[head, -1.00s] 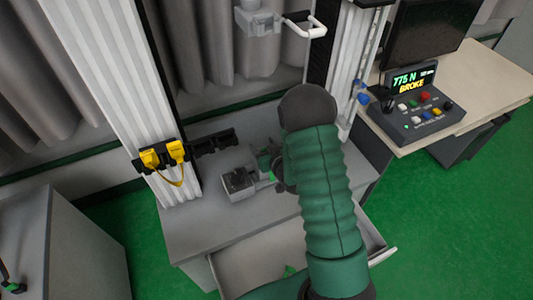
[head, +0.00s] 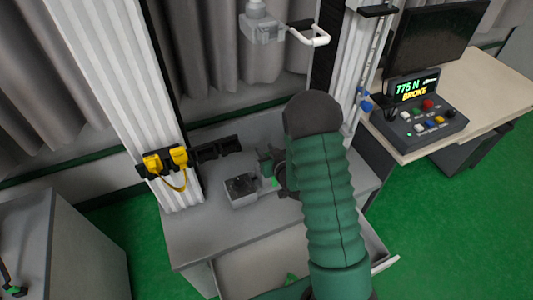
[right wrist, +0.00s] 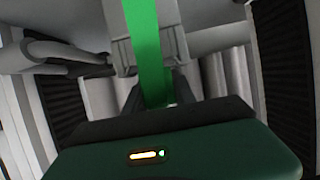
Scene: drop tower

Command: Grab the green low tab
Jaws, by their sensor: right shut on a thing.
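The green tab (right wrist: 150,45) shows in the right wrist view as a bright strip running from the top edge down between the fingers of my right gripper (right wrist: 158,98). The gripper is shut on its near end. In the head view, my right gripper (head: 270,160) is beside the low grey fixture (head: 240,188) on the bench, partly hidden behind my green forearm. Only a small bit of green shows there, so how the tab sits in the fixture cannot be told. My left gripper is not in view.
An upper grey fixture with a white handle (head: 305,35) hangs above. A drawer (head: 265,262) stands open in front. A control box (head: 425,122) reading "775 N BROKE" is at right.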

